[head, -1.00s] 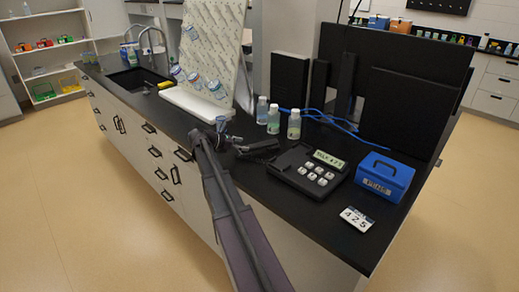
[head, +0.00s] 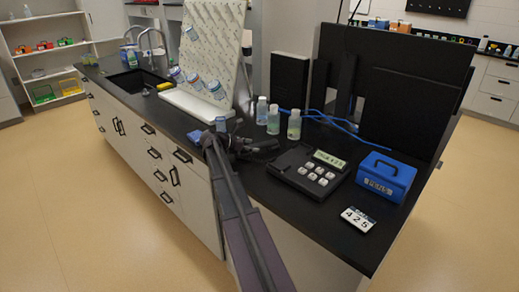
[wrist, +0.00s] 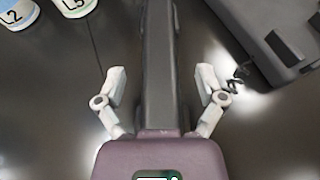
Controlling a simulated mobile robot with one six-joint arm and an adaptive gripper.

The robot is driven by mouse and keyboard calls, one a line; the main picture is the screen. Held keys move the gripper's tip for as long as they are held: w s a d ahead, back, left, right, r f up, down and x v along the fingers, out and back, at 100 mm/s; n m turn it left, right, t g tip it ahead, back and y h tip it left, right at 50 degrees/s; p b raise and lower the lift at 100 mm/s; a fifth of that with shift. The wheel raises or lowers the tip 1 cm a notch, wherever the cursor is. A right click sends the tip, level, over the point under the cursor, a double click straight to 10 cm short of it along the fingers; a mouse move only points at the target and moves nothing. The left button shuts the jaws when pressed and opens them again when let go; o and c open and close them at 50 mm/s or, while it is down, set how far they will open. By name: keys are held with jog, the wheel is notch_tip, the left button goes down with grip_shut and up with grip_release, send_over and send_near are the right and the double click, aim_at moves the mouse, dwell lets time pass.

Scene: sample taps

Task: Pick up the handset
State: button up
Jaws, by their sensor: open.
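The handset (head: 264,146) is a dark bar lying on the black counter, left of the keypad unit. In the wrist view the dark bar of the handset (wrist: 160,60) runs upright through the middle of the picture, between my gripper's pale fingers. My gripper (wrist: 161,84) is open, with one finger on each side of the bar and a visible gap on both sides. In the head view my gripper (head: 226,142) is low over the counter at the handset's left end. The arm hides part of that end.
The keypad unit (head: 310,173) with a display is right of the handset; a coiled cord (wrist: 238,78) shows beside it. Several bottles (head: 273,121) stand behind. A blue box (head: 385,177) and a number tag (head: 357,219) are at right. A pegboard (head: 212,50) stands behind left.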

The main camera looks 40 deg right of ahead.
aim_at(253, 145)
grip_shut()
jog(key=shift+r, duration=0.15)
notch_tip(253, 145, up, 10)
jog(key=p, duration=1)
jog(key=shift+f, duration=0.2)
dwell(0.6)
